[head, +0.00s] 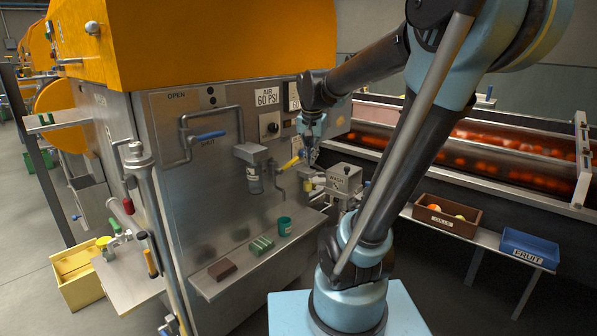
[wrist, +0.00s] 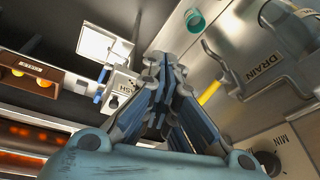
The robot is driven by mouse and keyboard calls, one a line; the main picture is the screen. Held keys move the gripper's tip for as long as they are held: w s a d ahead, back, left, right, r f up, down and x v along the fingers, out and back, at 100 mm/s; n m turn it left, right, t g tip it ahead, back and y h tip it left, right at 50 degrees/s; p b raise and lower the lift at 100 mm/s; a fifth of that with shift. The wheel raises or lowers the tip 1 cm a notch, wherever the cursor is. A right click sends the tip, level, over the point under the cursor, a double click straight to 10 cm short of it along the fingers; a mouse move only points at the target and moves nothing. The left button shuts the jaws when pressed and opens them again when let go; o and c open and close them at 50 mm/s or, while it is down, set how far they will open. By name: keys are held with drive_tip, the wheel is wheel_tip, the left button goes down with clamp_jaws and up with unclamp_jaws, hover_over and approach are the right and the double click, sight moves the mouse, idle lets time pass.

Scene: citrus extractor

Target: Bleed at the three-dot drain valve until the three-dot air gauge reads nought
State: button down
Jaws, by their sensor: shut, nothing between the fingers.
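A yellow-handled lever (head: 290,163) sticks out from piping on the steel panel, beside a grey-topped bowl (head: 253,178). In the wrist view the yellow handle (wrist: 209,92) lies right of my fingers, near a DRAIN label (wrist: 264,66). My gripper (head: 311,160) is shut and empty, in front of the panel just right of the yellow handle. The closed fingers also show in the wrist view (wrist: 158,62), apart from the handle. I cannot make out a three-dot mark. No gauge face or needle is readable; my arm partly covers the panel's right side.
A blue-handled lever (head: 208,135) sits left on the panel between OPEN and SHUT. An AIR 60 PSI label (head: 267,98) is above a black knob (head: 271,127). A shelf below holds a teal cup (head: 285,226), green block (head: 261,245) and brown block (head: 222,269).

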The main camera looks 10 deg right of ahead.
sight(288, 165)
drive_tip(key=s+f+n+y, duration=0.1)
drive_tip(key=s+f+y, duration=0.1)
drive_tip(key=s+f, duration=1.15)
drive_tip(key=w+d+r+m+t+y, duration=0.1)
drive_tip(key=w+d+m+t+y, duration=0.2)
drive_tip(key=w+m, duration=0.8)
drive_tip(key=w+d+r+m+t+y, duration=0.15)
drive_tip(key=w+m+t, duration=0.25)
drive_tip(key=w+m, duration=0.7)
drive_tip(key=w+a+f+n, duration=0.1)
drive_tip(key=w+a, duration=0.5)
drive_tip(key=w, duration=0.2)
drive_tip(key=shift+a+f+y, duration=0.2)
drive_tip(key=shift+a+y, duration=0.15)
